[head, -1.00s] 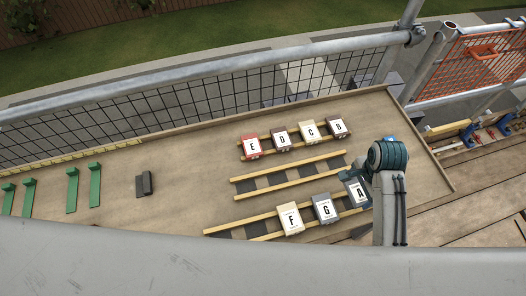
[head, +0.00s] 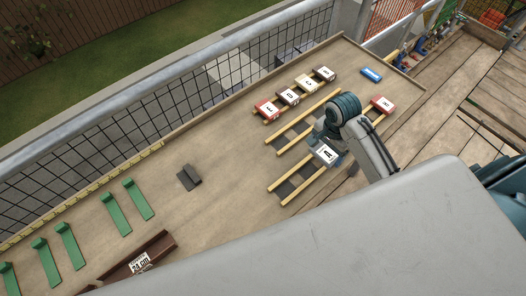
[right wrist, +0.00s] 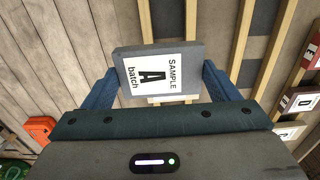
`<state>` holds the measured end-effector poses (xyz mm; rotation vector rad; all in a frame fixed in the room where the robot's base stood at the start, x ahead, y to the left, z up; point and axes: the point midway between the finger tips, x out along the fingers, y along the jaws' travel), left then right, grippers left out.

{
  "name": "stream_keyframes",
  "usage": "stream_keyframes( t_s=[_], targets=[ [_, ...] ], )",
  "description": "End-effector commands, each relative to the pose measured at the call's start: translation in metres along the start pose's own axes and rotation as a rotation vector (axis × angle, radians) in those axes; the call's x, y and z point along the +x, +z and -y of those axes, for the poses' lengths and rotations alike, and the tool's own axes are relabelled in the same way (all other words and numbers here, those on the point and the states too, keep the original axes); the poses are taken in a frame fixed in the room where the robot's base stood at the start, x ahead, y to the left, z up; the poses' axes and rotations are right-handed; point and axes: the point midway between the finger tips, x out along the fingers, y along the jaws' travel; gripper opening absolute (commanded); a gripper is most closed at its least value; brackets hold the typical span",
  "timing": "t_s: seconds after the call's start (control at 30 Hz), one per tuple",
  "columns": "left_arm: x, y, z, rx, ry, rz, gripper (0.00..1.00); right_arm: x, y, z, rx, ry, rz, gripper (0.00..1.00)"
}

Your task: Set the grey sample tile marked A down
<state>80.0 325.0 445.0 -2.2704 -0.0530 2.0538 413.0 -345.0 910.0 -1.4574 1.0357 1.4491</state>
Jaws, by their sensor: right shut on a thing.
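The grey sample tile marked A (head: 325,153) is held by my right gripper (head: 331,143). In the right wrist view, tile A (right wrist: 160,72) sits between the two blue fingers of the right gripper (right wrist: 162,84), its label facing the camera. It appears raised over the near pair of wooden battens (head: 298,187). A pale thing, perhaps another tile, shows just below A's lower edge in the wrist view; most of it is hidden. My gripper and arm cover part of the near battens. My left gripper is not in view.
A row of lettered tiles (head: 289,97) lies on the far battens; the middle battens (head: 319,110) look bare. A red tile (head: 383,104) lies right of my arm. A blue object (head: 371,74), green brackets (head: 114,214), a dark piece (head: 189,177) and a brown gutter piece (head: 160,248) lie on the board.

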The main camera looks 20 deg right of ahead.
Motion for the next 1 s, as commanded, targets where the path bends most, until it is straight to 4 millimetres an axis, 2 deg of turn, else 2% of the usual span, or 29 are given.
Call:
stream_keyframes(
  t_s=[0.17, 0.4, 0.6, 0.7, 0.83, 1.0],
  targets=[
    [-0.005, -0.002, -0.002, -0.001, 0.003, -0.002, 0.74, -0.002, 0.001, 0.014, 0.003, -0.003, 0.003, 0.55],
    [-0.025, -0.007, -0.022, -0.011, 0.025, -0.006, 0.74, 0.001, 0.017, 0.071, 0.003, -0.003, 0.007, 0.55],
    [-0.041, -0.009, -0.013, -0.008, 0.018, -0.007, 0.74, 0.006, 0.029, 0.122, 0.000, 0.000, 0.004, 0.55],
    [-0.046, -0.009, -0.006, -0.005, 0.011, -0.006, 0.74, 0.009, 0.033, 0.140, 0.001, 0.001, 0.003, 0.55],
    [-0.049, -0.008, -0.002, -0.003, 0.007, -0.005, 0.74, 0.012, 0.036, 0.153, 0.001, 0.001, 0.000, 0.55],
    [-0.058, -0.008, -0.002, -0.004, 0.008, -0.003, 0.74, 0.023, 0.037, 0.155, 0.001, 0.003, 0.001, 0.55]
  ],
)
